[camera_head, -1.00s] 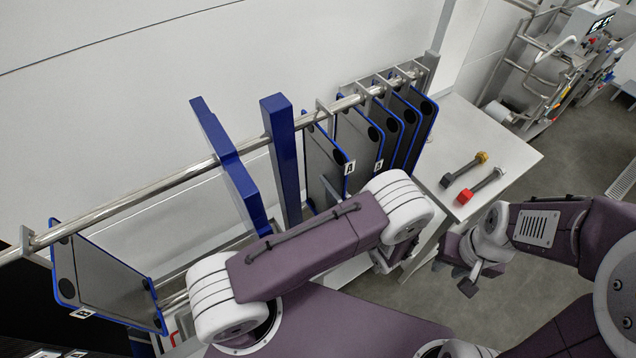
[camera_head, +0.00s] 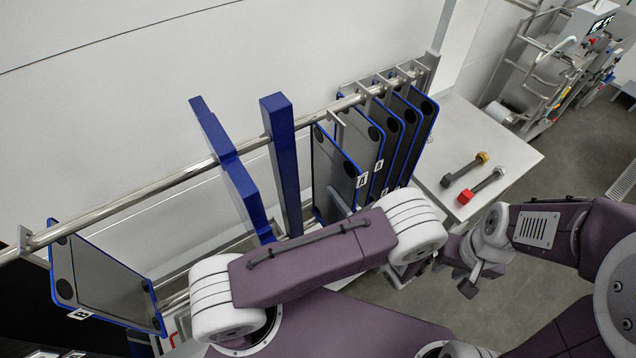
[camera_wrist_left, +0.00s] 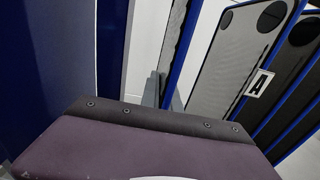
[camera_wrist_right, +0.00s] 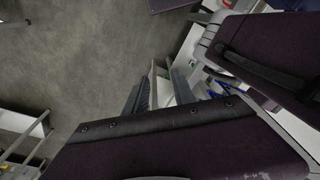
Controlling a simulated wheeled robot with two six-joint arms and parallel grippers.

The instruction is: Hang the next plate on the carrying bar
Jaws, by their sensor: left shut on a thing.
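The held plate (camera_head: 336,160) is grey with a blue rim and a label "A". My left gripper (camera_wrist_left: 163,92) is shut on it; the plate shows nearly edge-on in the left wrist view (camera_wrist_left: 179,45). Its hook sits a little in front of the steel carrying bar (camera_head: 150,194) and looks apart from it. My left arm hides the plate's lower end in the head view. Several similar plates (camera_head: 413,118) hang close together to the right. Another plate (camera_head: 105,275) hangs at the far left of the bar. My right gripper (camera_head: 467,284) is open and empty; its fingers show apart in the right wrist view (camera_wrist_right: 158,92).
Two blue uprights (camera_head: 283,165) (camera_head: 228,165) stand across the bar left of the held plate. A steel cart (camera_head: 560,70) stands at the back right. Open floor lies beside my right gripper.

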